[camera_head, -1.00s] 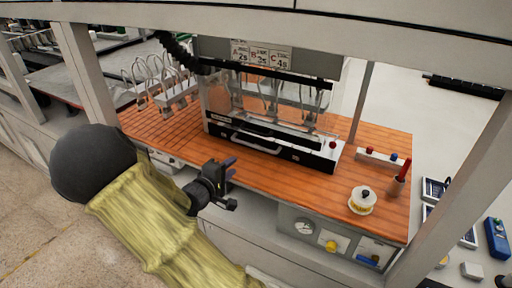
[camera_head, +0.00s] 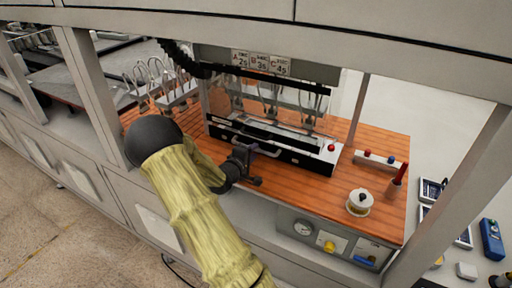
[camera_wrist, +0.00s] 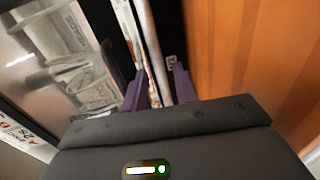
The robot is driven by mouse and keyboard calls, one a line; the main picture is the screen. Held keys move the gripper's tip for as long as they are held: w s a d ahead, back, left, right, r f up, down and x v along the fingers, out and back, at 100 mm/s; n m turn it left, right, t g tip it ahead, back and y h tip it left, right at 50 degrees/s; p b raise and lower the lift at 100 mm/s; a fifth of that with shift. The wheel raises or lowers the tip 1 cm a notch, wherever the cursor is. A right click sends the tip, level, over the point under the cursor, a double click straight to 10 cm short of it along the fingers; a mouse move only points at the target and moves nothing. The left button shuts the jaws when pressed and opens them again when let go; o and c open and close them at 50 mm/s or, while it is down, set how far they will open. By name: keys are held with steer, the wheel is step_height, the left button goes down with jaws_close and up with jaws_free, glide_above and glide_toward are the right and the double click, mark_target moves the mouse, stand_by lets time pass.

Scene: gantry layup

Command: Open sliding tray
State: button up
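The sliding tray (camera_head: 310,160) is the low black front section of the clear-walled machine on the wooden bench top. Its front looks flush with the machine. A pale bar handle (camera_head: 228,134) runs along that front, its middle partly hidden by my gripper (camera_head: 265,150). In the wrist view, my gripper's two purple fingers (camera_wrist: 160,88) stand apart. A pale bar (camera_wrist: 146,35), probably the handle or tray edge, runs toward the gap between them. I cannot tell whether the fingers touch it. My gripper looks open and empty, close in front of the tray.
A red button (camera_head: 331,148) sits at the machine's right end. A white round container (camera_head: 359,202) and a red cylinder (camera_head: 398,176) stand on the bench (camera_head: 300,195) to the right. A rack of hooks (camera_head: 165,90) is at left. Posts and an overhead beam frame the bench.

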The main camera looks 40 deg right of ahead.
steer(key=shift+p+x, duration=0.35)
steer(key=shift+x, duration=1.15)
jaws_close()
steer(key=shift+a, duration=0.1)
